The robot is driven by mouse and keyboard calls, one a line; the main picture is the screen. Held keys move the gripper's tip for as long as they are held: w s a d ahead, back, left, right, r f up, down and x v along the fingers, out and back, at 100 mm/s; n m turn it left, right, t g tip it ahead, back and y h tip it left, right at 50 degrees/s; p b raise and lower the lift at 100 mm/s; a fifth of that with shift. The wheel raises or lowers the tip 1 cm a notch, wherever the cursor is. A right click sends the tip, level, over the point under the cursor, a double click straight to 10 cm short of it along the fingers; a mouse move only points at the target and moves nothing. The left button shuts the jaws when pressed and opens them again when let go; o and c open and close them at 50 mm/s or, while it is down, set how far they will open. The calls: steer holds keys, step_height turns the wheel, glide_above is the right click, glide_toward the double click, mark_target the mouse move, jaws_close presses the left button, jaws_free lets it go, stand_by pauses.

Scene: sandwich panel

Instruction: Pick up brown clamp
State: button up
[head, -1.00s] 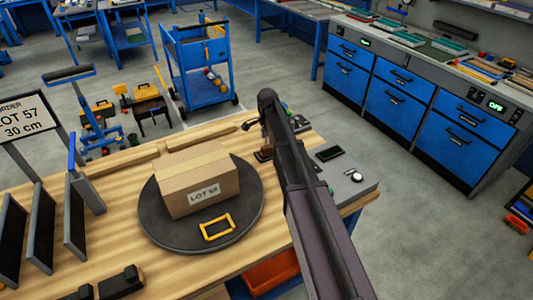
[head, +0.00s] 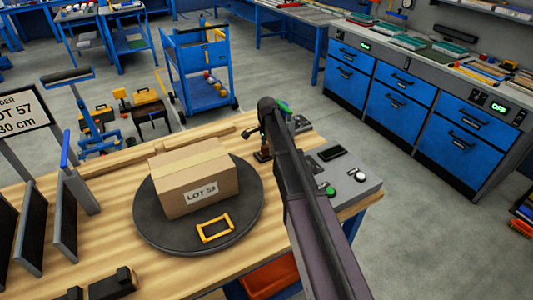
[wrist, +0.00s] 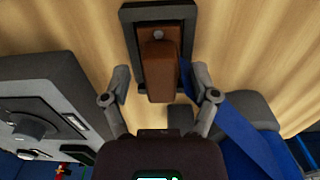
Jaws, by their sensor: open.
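The brown clamp (wrist: 161,70) shows in the wrist view as a brown block on a dark rectangular plate (wrist: 187,30) with a round pin near its top. My gripper (wrist: 161,76) is open, with one finger on each side of the clamp's lower part. Gaps show between the fingers and the brown block; I see no grip on it. In the head view a small brown piece, seemingly the clamp (head: 262,155), shows on the wooden bench beside my arm, which hides much of it.
A cardboard box (head: 208,182) and a yellow frame (head: 215,230) rest on a dark round turntable (head: 160,222) left of my arm. A grey control panel (head: 355,188) with buttons lies to the right. A blue strap-like part (wrist: 235,125) runs close to the right finger.

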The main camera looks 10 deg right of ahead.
stand_by(0.3)
jaws_close()
steer(key=shift+r, duration=0.1)
step_height(320, 180, up, 10)
steer(key=p, duration=1)
stand_by(0.9)
step_height(320, 180, up, 5)
steer(key=p, duration=0.5)
glide_above(267, 146)
steer(key=shift+d, duration=0.15)
stand_by(0.6)
